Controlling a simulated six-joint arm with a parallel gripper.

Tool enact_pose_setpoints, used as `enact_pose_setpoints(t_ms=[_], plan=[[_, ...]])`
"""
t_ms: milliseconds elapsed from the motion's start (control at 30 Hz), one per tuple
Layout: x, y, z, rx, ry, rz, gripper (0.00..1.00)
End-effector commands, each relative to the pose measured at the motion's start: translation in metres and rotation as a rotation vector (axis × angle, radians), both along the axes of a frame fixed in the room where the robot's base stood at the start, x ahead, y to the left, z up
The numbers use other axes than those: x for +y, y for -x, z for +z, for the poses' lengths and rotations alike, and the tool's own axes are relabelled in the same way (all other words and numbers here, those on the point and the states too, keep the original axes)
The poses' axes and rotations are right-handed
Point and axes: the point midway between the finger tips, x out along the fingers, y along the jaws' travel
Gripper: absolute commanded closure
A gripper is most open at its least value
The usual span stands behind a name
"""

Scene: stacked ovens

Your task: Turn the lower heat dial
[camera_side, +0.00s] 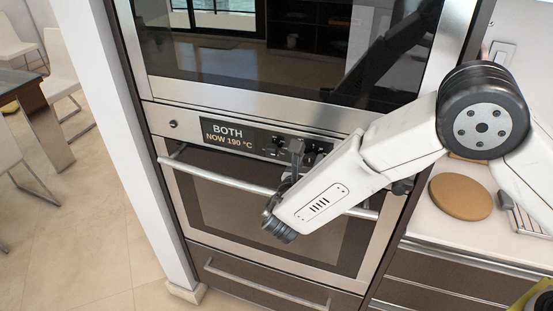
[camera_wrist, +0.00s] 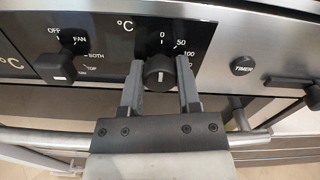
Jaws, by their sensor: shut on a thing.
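The lower oven (camera_side: 210,195) has a control strip with a display (camera_side: 228,136) reading "BOTH" and "NOW 190 °C". In the wrist view the heat dial (camera_wrist: 159,75) is a round black knob marked 0, 50, 100 around its rim, with a white pointer line. My gripper (camera_wrist: 160,88) has one finger on each side of this dial and is shut on it. In the side view my gripper (camera_side: 296,150) is at the control strip, and the arm hides the dial there.
A mode knob (camera_wrist: 62,68) with FAN and BOTH labels is left of the dial. A TIMER button (camera_wrist: 242,66) is to the right. The oven's handle bar (camera_side: 225,180) runs below the strip, under my gripper. The upper oven (camera_side: 270,45) is above.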

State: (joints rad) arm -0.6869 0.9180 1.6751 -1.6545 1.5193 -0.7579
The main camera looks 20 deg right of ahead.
Motion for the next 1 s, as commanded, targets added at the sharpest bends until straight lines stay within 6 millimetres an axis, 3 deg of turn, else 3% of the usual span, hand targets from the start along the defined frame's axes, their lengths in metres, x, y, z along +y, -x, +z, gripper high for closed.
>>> enact_pose_setpoints(t_ms=[200, 233, 300, 333, 733, 1000], plan=[[0.001, 0.001, 0.0, 0.002, 0.002, 0.002, 1.0], [0.001, 0.001, 0.0, 0.002, 0.002, 0.002, 0.49], [0.001, 0.001, 0.0, 0.002, 0.001, 0.002, 0.26], [0.001, 0.001, 0.0, 0.002, 0.001, 0.001, 0.23], [0.002, 0.002, 0.0, -0.001, -0.001, 0.001, 0.23], [0.019, 0.019, 0.0, 0.0, 0.0, 0.004, 0.23]])
